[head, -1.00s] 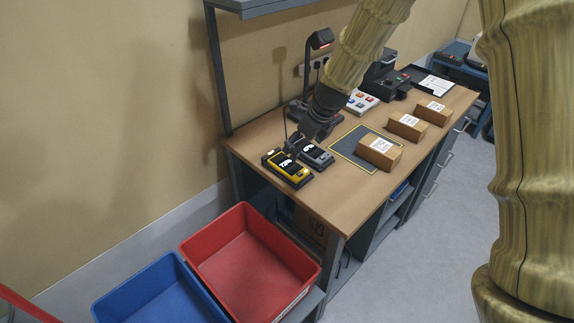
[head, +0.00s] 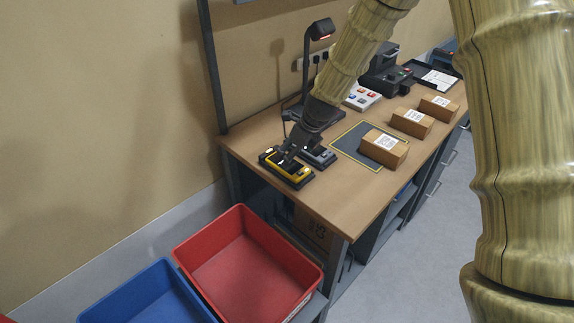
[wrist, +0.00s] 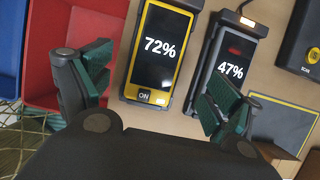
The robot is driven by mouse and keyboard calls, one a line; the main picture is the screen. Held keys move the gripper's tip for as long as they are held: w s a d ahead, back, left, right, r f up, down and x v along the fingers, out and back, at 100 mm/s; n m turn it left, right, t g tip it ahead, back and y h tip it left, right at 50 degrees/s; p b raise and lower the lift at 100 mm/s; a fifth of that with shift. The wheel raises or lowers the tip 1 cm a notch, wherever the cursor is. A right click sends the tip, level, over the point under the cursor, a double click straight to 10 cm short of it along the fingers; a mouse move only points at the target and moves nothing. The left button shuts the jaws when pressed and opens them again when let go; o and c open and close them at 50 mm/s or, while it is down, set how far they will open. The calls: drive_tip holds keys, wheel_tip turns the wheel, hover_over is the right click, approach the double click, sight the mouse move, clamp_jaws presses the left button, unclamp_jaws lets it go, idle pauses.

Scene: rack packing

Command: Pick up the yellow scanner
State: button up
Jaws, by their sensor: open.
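The yellow scanner (head: 287,167) lies in a dark cradle at the near left end of the wooden table. In the wrist view the yellow scanner (wrist: 161,48) shows a screen reading 72% and an ON label, and it lies ahead of and between my fingers. My gripper (head: 290,150) is just above it, and in the wrist view my gripper (wrist: 158,90) is open with green finger pads spread and nothing between them. A grey scanner (head: 318,156) lies beside it to the right, and this grey scanner (wrist: 232,62) reads 47%, partly hidden by my right finger.
Right of the scanners are a dark yellow-edged mat (head: 345,143) and several cardboard boxes (head: 384,147). A lamp-like stand (head: 307,75) rises behind them. A red bin (head: 250,265) and a blue bin (head: 150,297) stand below the table's left end.

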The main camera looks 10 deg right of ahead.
sight(294, 167)
drive_tip(key=shift+w+a+f, duration=0.2)
drive_tip(key=shift+a+f, duration=0.1)
drive_tip(key=shift+f, duration=0.35)
drive_tip(key=shift+p+x, duration=1.3)
drive_tip(key=shift+x, duration=1.2)
drive_tip(key=shift+c, duration=0.5)
drive_tip(key=c, duration=1)
drive_tip(key=shift+w, duration=0.1)
drive_tip(key=shift+c, duration=0.9)
drive_tip(key=shift+r, duration=0.15)
